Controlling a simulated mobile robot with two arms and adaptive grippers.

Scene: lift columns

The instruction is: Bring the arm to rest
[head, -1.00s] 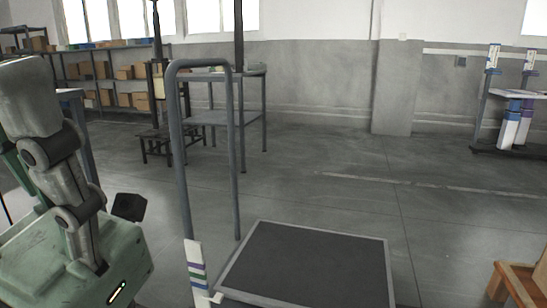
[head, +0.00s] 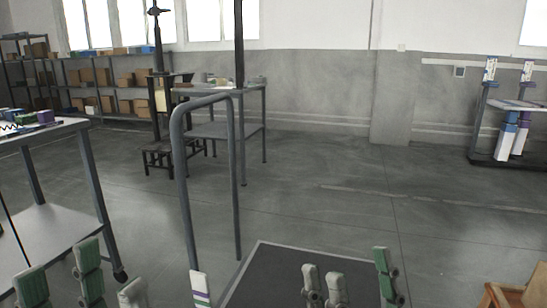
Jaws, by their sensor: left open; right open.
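My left gripper (head: 80,282) shows at the lower left edge, its green and grey fingers pointing up, spread and empty. It is in front of the lower shelf of the left table. My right gripper (head: 350,282) shows at the bottom, right of centre, in front of the trolley's dark platform. Its fingers are apart with nothing between them. The palms and most of both arms are below the frame.
A trolley with a tall grey tube handle (head: 182,180) and a dark platform (head: 272,265) stands close in front. A left table (head: 50,133) holds small coloured items. A wooden stool (head: 515,295) is at lower right. White columns (head: 506,140) stand at far right. Mid-floor is clear.

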